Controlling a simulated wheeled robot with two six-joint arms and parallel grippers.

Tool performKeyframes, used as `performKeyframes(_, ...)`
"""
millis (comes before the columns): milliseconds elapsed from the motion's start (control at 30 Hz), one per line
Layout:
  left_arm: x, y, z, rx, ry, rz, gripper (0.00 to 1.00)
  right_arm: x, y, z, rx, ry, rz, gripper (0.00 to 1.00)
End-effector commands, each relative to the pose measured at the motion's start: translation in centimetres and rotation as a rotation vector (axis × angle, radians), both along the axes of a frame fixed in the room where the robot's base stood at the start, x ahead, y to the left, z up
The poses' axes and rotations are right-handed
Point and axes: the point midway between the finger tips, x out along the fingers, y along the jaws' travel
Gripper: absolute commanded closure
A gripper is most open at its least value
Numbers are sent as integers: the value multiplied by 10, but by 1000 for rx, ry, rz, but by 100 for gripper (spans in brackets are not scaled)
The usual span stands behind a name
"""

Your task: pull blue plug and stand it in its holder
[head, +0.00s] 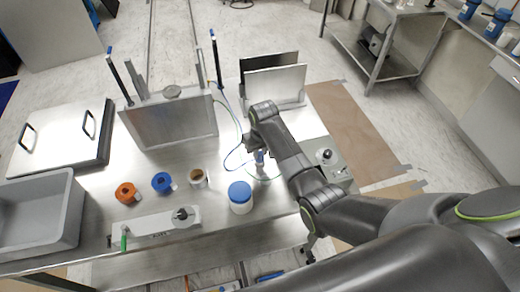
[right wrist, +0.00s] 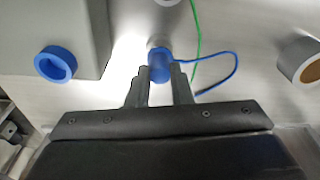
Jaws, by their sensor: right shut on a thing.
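The blue plug (right wrist: 159,66) is between the fingertips of my right gripper (right wrist: 160,74) in the right wrist view, and the gripper is shut on it. A blue cable (right wrist: 236,66) loops off to the right near it. In the head view the right gripper (head: 259,154) is low over the steel table, partly hidden by my arm. I cannot tell whether the plug still touches a socket. My left gripper is not in view.
A white jar with a blue lid (head: 240,195), a brown-topped cup (head: 198,178), a blue ring (head: 162,182) and an orange ring (head: 126,192) stand on the table. Upright metal plates (head: 172,122) stand behind. A grey bin (head: 40,215) is at left.

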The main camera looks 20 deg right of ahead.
Motion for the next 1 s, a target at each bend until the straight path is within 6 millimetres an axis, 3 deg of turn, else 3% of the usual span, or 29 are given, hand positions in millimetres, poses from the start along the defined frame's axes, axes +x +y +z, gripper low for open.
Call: performKeyframes(1000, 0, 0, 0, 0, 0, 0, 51, 0, 0, -9, 0, 0, 0, 100)
